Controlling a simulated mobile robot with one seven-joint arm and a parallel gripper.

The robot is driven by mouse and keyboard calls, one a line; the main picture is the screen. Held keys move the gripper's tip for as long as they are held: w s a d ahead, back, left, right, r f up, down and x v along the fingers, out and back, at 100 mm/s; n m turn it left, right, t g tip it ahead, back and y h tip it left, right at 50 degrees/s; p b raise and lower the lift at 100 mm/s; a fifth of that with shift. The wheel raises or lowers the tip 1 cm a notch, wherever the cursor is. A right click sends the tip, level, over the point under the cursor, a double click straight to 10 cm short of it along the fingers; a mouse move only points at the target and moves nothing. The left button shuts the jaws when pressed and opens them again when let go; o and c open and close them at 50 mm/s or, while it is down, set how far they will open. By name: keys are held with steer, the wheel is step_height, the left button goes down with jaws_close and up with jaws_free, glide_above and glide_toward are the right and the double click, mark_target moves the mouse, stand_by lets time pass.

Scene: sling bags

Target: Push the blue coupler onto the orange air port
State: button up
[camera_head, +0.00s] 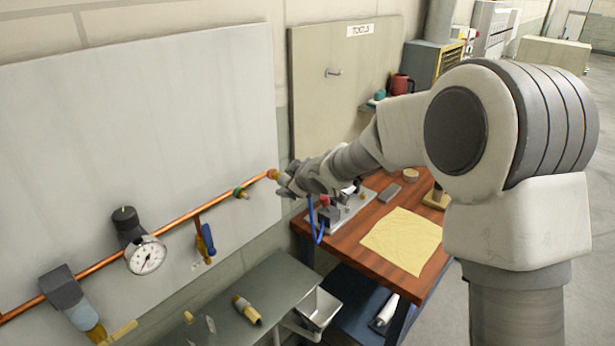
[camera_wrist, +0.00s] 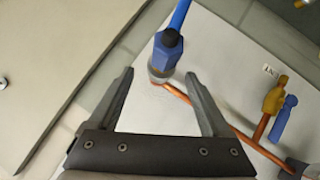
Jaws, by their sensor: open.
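The blue coupler (camera_wrist: 168,48) shows beyond my open fingertips in the wrist view, with a blue hose leading up from it. Its grey metal end lies over the end of the copper pipe; I cannot tell how far it is seated. The orange air port (camera_head: 273,174) shows as a small orange collar at the pipe's right end in the head view. My gripper (camera_head: 285,182) is right beside that port, open, with nothing between its fingers in the wrist view (camera_wrist: 160,76). In the head view my gripper hides the coupler.
Along the copper pipe (camera_head: 185,215) are a green-collared port (camera_head: 240,193), a blue-handled valve (camera_head: 207,240) and a gauge (camera_head: 147,255). The blue hose (camera_head: 319,228) hangs beside the wooden bench (camera_head: 372,265), which holds a yellow cloth (camera_head: 401,240). A grey shelf (camera_head: 240,300) lies below.

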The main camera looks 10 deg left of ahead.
steer(key=p+v, duration=0.4)
steer(key=v, duration=1.1)
steer(key=shift+p, duration=0.3)
steer(key=s+d+r+m+h+b, duration=0.1)
steer(key=s+d+r+m+h, duration=0.2)
steer(key=d, duration=0.6)
steer(key=s+d+r+m+h+b, duration=0.1)
steer(key=s+d+m+h, duration=0.25)
steer(key=d, duration=0.45)
steer(key=s+d+f+m+g, duration=0.1)
steer(key=s+d+m, duration=0.2)
steer(key=s, duration=0.6)
steer(key=s+d+f+m+g, duration=0.1)
steer(key=s+d+m+g, duration=0.1)
steer(key=s+m, duration=0.3)
steer(key=s+d+b, duration=0.1)
steer(key=s, duration=0.3)
steer(key=shift+s+d, duration=0.3)
steer(key=shift+s, duration=0.05)
